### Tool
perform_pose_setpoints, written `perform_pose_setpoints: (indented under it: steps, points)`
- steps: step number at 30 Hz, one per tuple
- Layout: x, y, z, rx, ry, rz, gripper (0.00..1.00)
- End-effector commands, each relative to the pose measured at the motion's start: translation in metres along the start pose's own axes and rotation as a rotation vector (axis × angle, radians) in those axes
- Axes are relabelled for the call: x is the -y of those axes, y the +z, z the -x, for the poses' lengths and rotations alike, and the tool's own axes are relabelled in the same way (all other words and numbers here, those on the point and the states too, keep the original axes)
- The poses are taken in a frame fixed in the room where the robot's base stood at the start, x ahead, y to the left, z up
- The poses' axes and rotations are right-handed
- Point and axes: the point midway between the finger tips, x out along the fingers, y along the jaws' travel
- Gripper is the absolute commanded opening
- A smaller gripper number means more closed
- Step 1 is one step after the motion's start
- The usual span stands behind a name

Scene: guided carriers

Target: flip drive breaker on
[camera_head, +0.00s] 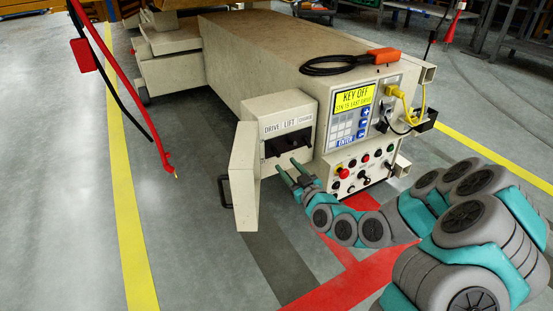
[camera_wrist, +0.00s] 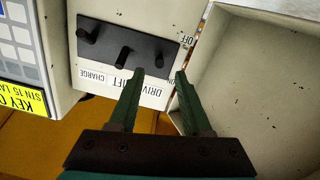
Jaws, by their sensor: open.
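The open breaker box (camera_head: 252,110) on the front of the pale carrier has a strip labelled DRIVE, LIFT and CHARGE. Its black breaker panel (camera_wrist: 110,35) shows upside down in the wrist view. The drive breaker (camera_head: 270,149) is the leftmost in the head view; its lever position is not clear. The lift breaker (camera_wrist: 126,57) and charge breaker (camera_wrist: 88,33) stick out as black levers. My gripper (camera_head: 286,163) is open and empty in front of the box. In the wrist view its fingertips (camera_wrist: 160,73) are by the DRIVE end of the panel. An OFF label (camera_wrist: 188,40) shows beside the panel.
The box door (camera_head: 244,180) stands open to the left, close beside my fingers. A KEY OFF display (camera_head: 354,98) and a lower panel of knobs and buttons (camera_head: 362,170) are to the right. A red pole (camera_head: 122,80) hangs at left. Floor in front is mostly clear.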

Motion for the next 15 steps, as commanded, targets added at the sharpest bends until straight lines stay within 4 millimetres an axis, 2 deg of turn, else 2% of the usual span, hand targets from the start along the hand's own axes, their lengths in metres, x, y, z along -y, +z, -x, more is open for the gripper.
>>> perform_pose_setpoints:
  steps: [15]
  points:
    - [0.001,0.000,-0.055,-0.001,-0.003,0.003,0.48]
